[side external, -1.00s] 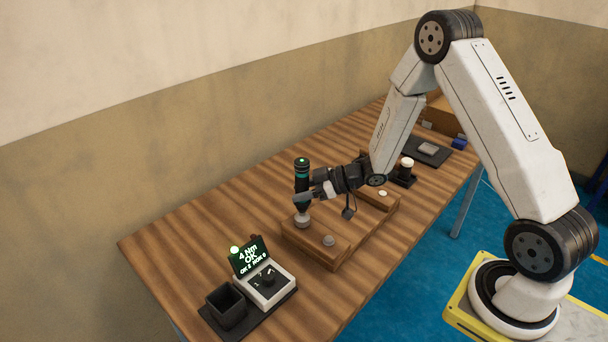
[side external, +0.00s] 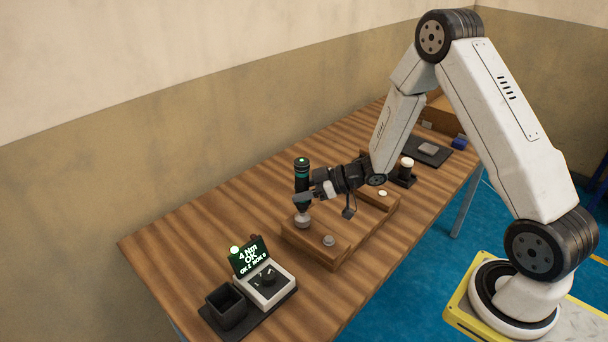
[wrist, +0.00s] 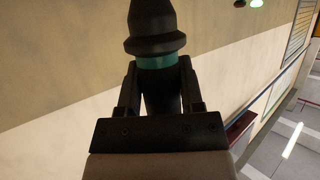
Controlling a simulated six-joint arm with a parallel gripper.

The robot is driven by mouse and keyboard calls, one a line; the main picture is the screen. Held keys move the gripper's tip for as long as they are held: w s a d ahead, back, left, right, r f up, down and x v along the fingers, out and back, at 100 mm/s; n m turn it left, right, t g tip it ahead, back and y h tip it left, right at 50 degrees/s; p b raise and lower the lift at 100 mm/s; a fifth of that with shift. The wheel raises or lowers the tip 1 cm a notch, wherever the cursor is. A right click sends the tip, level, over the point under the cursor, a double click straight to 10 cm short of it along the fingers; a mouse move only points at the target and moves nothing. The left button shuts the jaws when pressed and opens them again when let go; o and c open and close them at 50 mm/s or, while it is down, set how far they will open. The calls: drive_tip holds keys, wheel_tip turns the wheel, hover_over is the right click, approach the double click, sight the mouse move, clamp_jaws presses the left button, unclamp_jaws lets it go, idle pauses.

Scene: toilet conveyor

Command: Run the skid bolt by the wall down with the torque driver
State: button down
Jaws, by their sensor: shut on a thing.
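My gripper (side external: 311,194) is shut on the torque driver (side external: 302,172), a black upright cylinder with a teal band. In the wrist view the driver (wrist: 157,30) stands between my two fingers. Its lower end points down at the skid bolt by the wall (side external: 302,222), a grey round piece at the wall-side end of the wooden skid (side external: 316,251). The driver tip seems to meet the bolt, but the exact contact is too small to tell. A second grey bolt (side external: 328,240) sits on the skid's near end. The controller screen (side external: 250,257) reads 4 Nm OK, with a lit green lamp.
A dark open box (side external: 226,306) stands beside the controller at the bench's near end. A pale disc (side external: 383,194) lies on the farther skid beam. Behind are a black stand with a white-topped cylinder (side external: 407,165) and a dark tray (side external: 421,152). The wall-side bench is clear.

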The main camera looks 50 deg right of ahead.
sight(302, 174)
drive_tip(key=shift+w+r, duration=0.1)
drive_tip(key=shift+r, duration=2.3)
